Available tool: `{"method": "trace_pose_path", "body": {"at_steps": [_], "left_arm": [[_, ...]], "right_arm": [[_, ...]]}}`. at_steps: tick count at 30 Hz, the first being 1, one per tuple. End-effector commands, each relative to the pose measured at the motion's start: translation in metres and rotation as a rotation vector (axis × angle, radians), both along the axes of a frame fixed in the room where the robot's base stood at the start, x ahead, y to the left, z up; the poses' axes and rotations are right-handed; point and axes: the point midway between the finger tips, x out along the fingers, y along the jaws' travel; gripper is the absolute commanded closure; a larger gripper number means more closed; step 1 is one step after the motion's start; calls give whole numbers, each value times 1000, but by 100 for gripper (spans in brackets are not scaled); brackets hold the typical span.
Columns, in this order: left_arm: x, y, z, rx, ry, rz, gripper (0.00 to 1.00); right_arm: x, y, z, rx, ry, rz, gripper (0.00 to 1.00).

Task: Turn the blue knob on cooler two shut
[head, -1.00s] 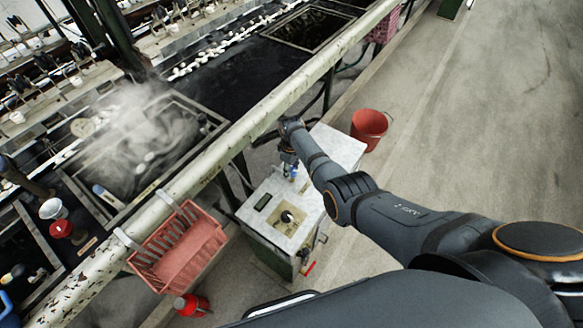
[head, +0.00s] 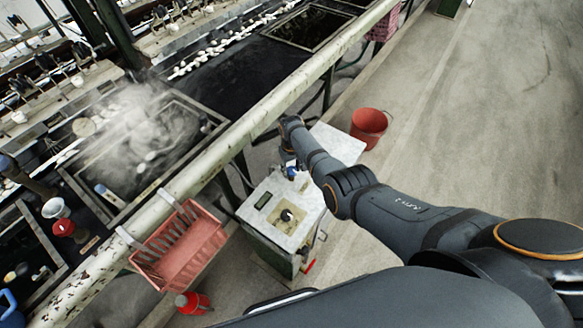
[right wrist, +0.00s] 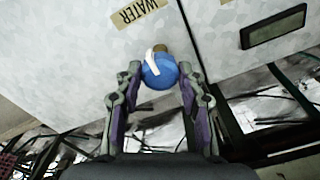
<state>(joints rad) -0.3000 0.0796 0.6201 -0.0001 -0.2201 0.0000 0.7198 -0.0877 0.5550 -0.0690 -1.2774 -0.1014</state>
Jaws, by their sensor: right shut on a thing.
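The blue knob (right wrist: 158,73) with a white pointer stripe sits between the fingertips of my right gripper (right wrist: 160,68) in the right wrist view. The fingers are shut on its sides. A WATER label (right wrist: 139,12) lies just beyond it on the pale top. In the head view the knob (head: 291,173) is a small blue spot at the far edge of the white-topped cooler box (head: 287,236), partly hidden by my right gripper (head: 289,167). I cannot read a cooler number. My left gripper is out of view.
The box top carries a dark display (head: 264,201) and a dark round part (head: 286,215). A second white top (head: 342,146) and a red bucket (head: 369,125) stand beyond. A red basket (head: 182,250) hangs on the long rail (head: 236,137). Open floor lies to the right.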

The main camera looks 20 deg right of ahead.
Motion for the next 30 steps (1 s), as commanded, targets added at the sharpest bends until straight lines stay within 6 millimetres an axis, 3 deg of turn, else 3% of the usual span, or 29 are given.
{"method": "trace_pose_path", "body": {"at_steps": [11,12,16,26,30], "left_arm": [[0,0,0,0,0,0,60],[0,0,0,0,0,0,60],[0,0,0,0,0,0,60],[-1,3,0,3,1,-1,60],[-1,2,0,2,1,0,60]], "right_arm": [[1,0,0,0,-2,-5,93],[1,0,0,0,-2,-5,56],[0,0,0,0,-1,-4,38],[0,0,1,0,-1,-3,38],[1,0,12,1,-3,-3,38]]}}
